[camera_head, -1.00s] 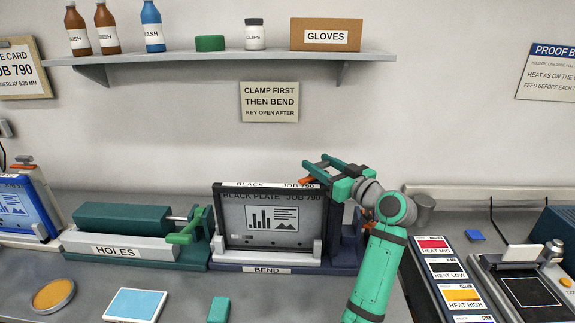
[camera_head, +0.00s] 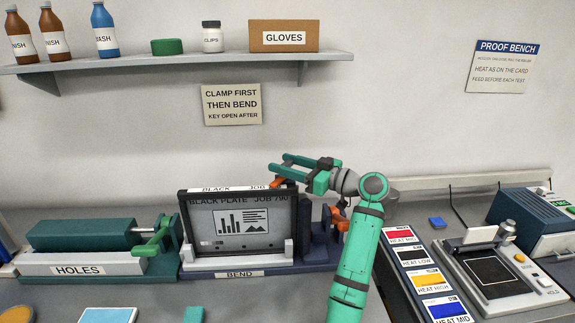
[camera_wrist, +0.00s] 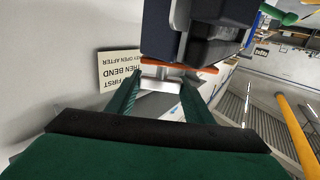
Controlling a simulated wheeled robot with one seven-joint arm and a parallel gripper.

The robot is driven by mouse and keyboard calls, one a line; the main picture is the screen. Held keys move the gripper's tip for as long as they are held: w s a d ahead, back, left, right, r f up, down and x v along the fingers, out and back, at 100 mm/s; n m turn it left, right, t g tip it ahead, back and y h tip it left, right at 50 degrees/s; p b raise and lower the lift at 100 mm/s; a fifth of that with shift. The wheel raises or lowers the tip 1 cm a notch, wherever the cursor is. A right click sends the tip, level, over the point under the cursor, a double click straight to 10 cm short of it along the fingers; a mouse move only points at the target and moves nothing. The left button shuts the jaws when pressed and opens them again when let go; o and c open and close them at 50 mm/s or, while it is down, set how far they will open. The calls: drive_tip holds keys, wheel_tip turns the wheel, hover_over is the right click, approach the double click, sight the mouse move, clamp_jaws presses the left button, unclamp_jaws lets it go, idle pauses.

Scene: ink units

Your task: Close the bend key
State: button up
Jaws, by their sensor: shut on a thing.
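The bend unit, labelled BEND (camera_head: 240,273), stands on the bench and holds a framed black plate (camera_head: 240,222) marked JOB 790. An orange bar (camera_head: 277,183), which looks like the bend key, shows at the unit's top right edge. My gripper (camera_head: 280,163) is at this bar, above the plate's top right corner. In the wrist view, the orange bar (camera_wrist: 182,67) crosses at the fingertips, with a grey metal piece below it. The fingers are shut on it; the exact contact is partly hidden. A second orange lever (camera_head: 340,216) sits on the unit's right side, partly behind my arm.
The HOLES unit (camera_head: 90,250) with a green lever stands left of the bend unit. A shelf (camera_head: 180,62) with bottles and a GLOVES box is above. Heat cards (camera_head: 425,280) and a proofing device (camera_head: 500,275) lie right. A wall sign (camera_head: 231,105) reads CLAMP FIRST THEN BEND.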

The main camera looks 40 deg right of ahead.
drive_tip(key=shift+f, duration=0.1)
drive_tip(key=o, duration=1.5)
drive_tip(key=v, duration=1.1)
